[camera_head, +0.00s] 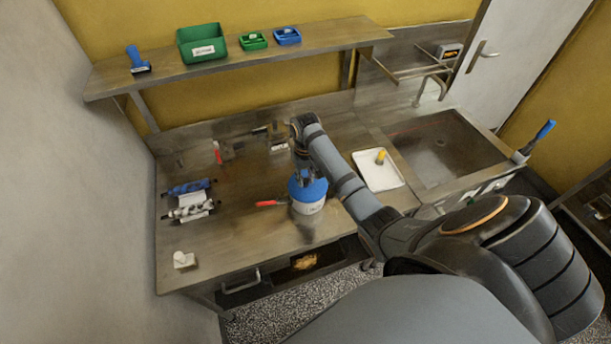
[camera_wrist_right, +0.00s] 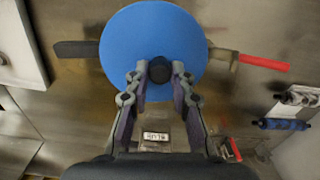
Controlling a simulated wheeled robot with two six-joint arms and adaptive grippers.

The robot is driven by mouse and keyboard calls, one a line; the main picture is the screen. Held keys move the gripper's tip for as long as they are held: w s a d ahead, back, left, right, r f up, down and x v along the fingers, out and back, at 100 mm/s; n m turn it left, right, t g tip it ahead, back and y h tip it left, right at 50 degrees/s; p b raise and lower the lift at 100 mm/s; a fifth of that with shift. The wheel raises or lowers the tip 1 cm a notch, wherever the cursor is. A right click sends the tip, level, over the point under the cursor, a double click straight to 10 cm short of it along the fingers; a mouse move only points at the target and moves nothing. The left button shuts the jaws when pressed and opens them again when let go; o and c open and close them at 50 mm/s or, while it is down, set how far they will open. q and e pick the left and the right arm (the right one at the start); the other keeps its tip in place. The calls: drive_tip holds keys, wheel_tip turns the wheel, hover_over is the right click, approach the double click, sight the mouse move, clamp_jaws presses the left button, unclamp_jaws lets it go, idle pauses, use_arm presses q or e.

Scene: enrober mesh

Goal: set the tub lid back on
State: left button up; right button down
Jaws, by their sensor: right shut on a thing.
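A round blue lid (camera_head: 316,188) with a dark knob (camera_wrist_right: 158,72) is in the middle of the bench. My right gripper (camera_wrist_right: 160,74) is shut on the knob, with a finger on each side; it reaches down from above in the head view (camera_head: 303,174). The white tub (camera_head: 309,208) with a label shows directly below the lid in the head view. The lid hides the tub in the wrist view. I cannot tell whether the lid touches the tub rim or hangs just above it. My left gripper is not in view.
A red-handled tool (camera_head: 270,203) sticks out left of the tub; the lid hides its middle in the wrist view. A white tray (camera_head: 366,173) stands right, beside the sink (camera_head: 440,150). Blue and white rollers (camera_head: 190,187) lie left. A shelf (camera_head: 230,62) with bins runs behind.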

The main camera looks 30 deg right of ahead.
drive_tip(key=shift+f, duration=0.45)
drive_tip(key=c, duration=1.1)
unclamp_jaws()
drive_tip(key=shift+o, duration=0.2)
drive_tip(key=shift+r, duration=3.55)
